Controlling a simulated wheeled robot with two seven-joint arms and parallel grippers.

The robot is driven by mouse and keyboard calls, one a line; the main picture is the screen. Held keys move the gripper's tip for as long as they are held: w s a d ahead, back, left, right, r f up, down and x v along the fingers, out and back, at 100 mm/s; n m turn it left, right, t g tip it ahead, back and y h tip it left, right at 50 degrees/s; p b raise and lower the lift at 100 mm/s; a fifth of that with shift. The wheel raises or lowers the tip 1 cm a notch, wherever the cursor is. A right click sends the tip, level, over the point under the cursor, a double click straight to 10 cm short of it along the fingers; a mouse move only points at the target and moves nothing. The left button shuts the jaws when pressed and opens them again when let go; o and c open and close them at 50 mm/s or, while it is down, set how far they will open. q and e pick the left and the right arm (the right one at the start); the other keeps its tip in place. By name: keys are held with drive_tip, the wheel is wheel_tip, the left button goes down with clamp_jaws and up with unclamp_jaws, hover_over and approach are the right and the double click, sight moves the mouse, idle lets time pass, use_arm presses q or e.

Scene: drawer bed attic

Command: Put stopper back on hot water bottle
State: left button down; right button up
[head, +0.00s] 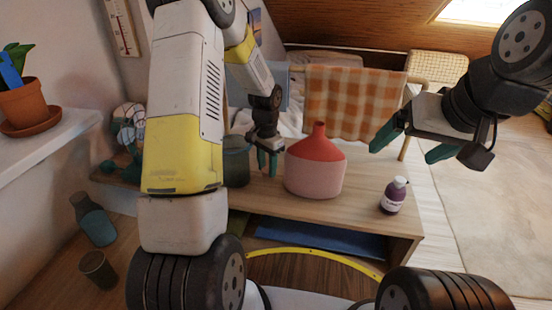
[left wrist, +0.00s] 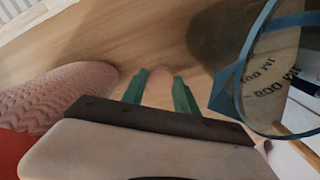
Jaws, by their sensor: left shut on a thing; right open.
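The hot water bottle (head: 316,176) stands upright on the wooden surface, with a red top, a pink knitted lower part and a narrow neck. Its pink side (left wrist: 58,92) fills the left of the left wrist view. My left gripper (head: 268,163) is low beside the bottle, on its left and apart from its neck. The left fingers (left wrist: 160,92) are shut on a small pinkish piece, apparently the stopper (left wrist: 160,80), mostly hidden between them. My right gripper (head: 402,156) is open and empty, in the air to the right of the bottle.
A dark cup (head: 236,165) stands just left of my left gripper. A purple bottle with a white cap (head: 392,196) stands near the right edge of the wooden top (head: 362,200). A checked blanket (head: 350,103) hangs behind. Wood between the two bottles is clear.

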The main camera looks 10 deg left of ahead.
sight(267, 170)
use_arm(q)
wheel_tip(267, 170, up, 8)
drive_tip(key=shift+r, duration=0.1)
idle(0.4)
